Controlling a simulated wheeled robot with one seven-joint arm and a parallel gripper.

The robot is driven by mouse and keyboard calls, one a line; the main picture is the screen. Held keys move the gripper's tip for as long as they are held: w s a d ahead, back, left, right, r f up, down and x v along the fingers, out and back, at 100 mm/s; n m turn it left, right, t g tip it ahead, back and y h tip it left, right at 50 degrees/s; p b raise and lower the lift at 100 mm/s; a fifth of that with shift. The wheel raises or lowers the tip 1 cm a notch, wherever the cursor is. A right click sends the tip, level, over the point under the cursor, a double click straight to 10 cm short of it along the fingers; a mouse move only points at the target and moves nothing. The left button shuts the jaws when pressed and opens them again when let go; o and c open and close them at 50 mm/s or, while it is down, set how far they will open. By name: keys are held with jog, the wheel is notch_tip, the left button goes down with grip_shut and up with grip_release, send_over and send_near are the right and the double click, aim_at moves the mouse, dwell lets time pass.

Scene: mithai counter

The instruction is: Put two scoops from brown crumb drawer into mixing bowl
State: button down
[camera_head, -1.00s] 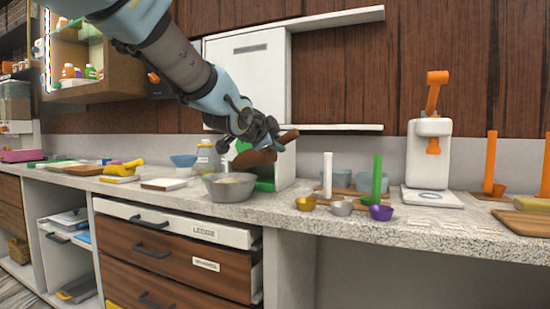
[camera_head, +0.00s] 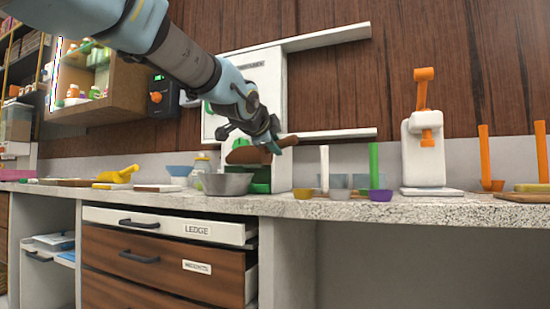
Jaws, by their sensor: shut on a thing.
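My gripper (camera_head: 273,143) is shut on a brown scoop (camera_head: 248,156). The scoop is held above the counter, over the right side of a grey metal bowl (camera_head: 226,184), apart from it. Whether the scoop holds anything cannot be seen. The bowl stands on the counter near its front edge; its inside is hidden at this low angle. Below are a white drawer (camera_head: 150,218) labelled LEDGE and a brown wooden drawer (camera_head: 150,262) with a small white label; both stand slightly out at their right ends. No drawer contents show.
White, yellow, green and purple measuring tools, including a purple cup (camera_head: 381,195), stand to the right. A white press (camera_head: 423,150) is further right. A yellow scoop (camera_head: 119,174) lies left.

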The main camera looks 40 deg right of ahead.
jog(key=shift+r, duration=0.25)
notch_tip(320, 180, up, 4)
jog(key=p, duration=0.4)
jog(key=shift+f, duration=0.15)
